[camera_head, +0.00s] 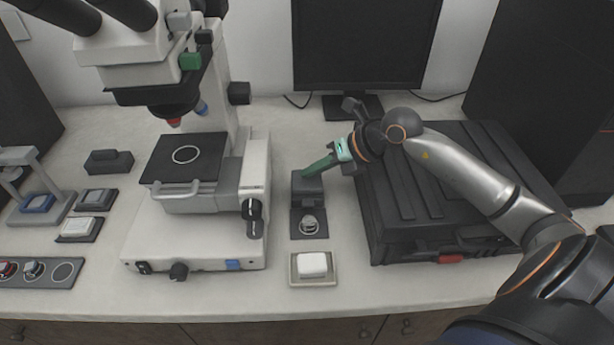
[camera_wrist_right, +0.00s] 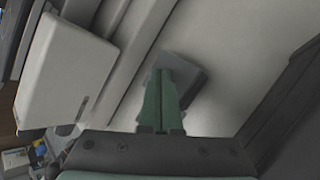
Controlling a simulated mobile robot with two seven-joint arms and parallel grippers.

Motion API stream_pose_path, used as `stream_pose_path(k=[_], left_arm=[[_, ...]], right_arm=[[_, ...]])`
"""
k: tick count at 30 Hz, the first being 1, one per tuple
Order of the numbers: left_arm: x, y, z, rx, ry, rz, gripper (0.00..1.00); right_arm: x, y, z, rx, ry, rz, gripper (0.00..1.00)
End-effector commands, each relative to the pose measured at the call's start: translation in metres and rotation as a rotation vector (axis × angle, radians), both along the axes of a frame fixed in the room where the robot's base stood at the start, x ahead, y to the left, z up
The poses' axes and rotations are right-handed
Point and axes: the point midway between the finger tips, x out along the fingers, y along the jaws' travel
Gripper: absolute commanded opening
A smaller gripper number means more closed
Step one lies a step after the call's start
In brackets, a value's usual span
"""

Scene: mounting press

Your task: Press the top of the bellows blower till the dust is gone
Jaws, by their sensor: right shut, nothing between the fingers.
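The bellows blower looks to be the dark grey block (camera_head: 307,184) in the middle of the bench, right of the microscope. In front of it, on a dark base, sits a round shiny piece (camera_head: 309,224). I cannot make out dust on it at this size. My right gripper (camera_head: 306,174) is shut and empty, its green fingers pointing down and left at the block's top. Whether they touch it I cannot tell. In the right wrist view the shut fingertips (camera_wrist_right: 165,76) lie in front of the grey block (camera_wrist_right: 190,82), partly hiding it. My left gripper is not in view.
The microscope (camera_head: 195,225) stands close on the left. A black case (camera_head: 430,225) stands close on the right, under my right arm. A small tray (camera_head: 313,280) with a white block lies in front. A monitor (camera_head: 365,45) stands behind.

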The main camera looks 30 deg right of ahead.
Motion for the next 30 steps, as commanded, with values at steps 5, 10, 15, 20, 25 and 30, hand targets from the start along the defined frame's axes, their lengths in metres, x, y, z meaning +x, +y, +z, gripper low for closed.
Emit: stream_pose_path(k=[5, 10, 15, 20, 25, 30], left_arm=[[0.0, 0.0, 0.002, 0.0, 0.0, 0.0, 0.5], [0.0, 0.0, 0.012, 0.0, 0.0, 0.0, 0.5], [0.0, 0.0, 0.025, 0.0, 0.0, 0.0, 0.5], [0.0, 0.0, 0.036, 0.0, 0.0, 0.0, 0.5], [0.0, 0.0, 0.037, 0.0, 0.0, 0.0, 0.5], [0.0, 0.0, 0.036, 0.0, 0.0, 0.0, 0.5]], right_arm=[[0.001, 0.0, 0.003, 0.0, -0.005, 0.0, 0.0], [0.001, 0.0, 0.017, 0.0, -0.006, 0.001, 0.0], [0.001, 0.0, 0.035, 0.0, -0.006, 0.0, 0.0], [0.001, 0.0, 0.05, 0.0, -0.007, 0.0, 0.0], [0.001, 0.0, 0.053, 0.0, -0.006, 0.001, 0.0], [0.001, 0.0, 0.052, 0.0, -0.006, 0.001, 0.0]])
